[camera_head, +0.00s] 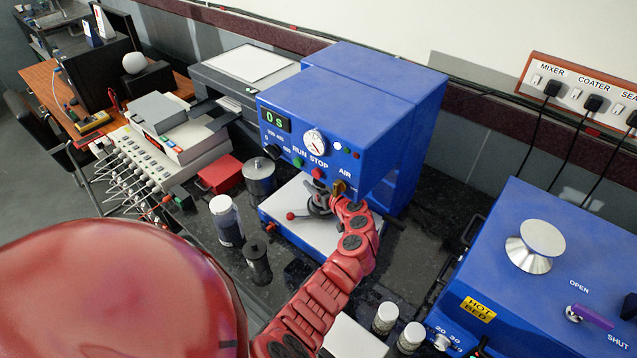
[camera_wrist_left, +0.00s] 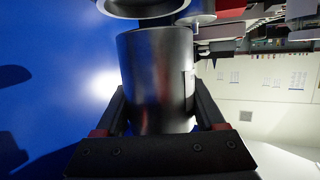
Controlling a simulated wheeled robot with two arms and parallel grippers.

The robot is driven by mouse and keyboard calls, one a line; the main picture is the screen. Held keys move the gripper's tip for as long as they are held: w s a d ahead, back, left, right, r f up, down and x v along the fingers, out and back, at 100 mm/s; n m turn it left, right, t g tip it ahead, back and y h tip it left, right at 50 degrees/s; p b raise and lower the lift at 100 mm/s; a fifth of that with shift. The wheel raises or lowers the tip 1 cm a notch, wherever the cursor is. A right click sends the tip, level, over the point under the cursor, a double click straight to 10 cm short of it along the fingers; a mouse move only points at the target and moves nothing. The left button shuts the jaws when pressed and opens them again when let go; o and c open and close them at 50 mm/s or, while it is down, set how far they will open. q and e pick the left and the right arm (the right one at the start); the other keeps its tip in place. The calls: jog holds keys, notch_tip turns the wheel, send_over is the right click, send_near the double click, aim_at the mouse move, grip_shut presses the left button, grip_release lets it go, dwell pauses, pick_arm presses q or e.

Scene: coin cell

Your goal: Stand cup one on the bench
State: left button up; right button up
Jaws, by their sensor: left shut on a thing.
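A grey metal cup (camera_wrist_left: 152,65) fills the middle of the left wrist view. My left gripper (camera_wrist_left: 160,100) is shut on it, with one dark finger on each side of its wall. In the head view a red arm of mine (camera_head: 330,285) reaches up to the blue mixer (camera_head: 345,110), its end just below the mixer's front. The gripper and cup are hard to make out there among dark parts over the mixer's white base plate (camera_head: 295,232). I cannot tell whether the cup touches the mixer. My right gripper is not in view.
A lidded metal pot (camera_head: 259,182), a white-capped bottle (camera_head: 227,220) and a dark jar (camera_head: 257,262) stand left of the mixer. Two white-topped bottles (camera_head: 385,318) are at the front. The blue hot bed (camera_head: 545,275) is at right. Dark bench (camera_head: 425,235) is bare between machines.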

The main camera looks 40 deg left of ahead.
aim_at(318, 184)
pick_arm(q)
jog(key=shift+w+a+r, duration=0.1)
jog(key=shift+w+a, duration=0.15)
jog(key=shift+w, duration=0.05)
jog(key=shift+w+a+f+p, duration=0.2)
jog(key=shift+f+p, duration=0.2)
jog(key=shift+f, duration=0.35)
jog(key=shift+w+a+f+p, duration=0.15)
jog(key=shift+f+p, duration=0.25)
jog(key=shift+f, duration=0.6)
jog(key=shift+b, duration=0.3)
jog(key=shift+f+b, duration=0.25)
jog(key=shift+b, duration=0.2)
jog(key=o, duration=1.6)
jog(key=shift+c, duration=0.2)
jog(key=shift+r, duration=0.15)
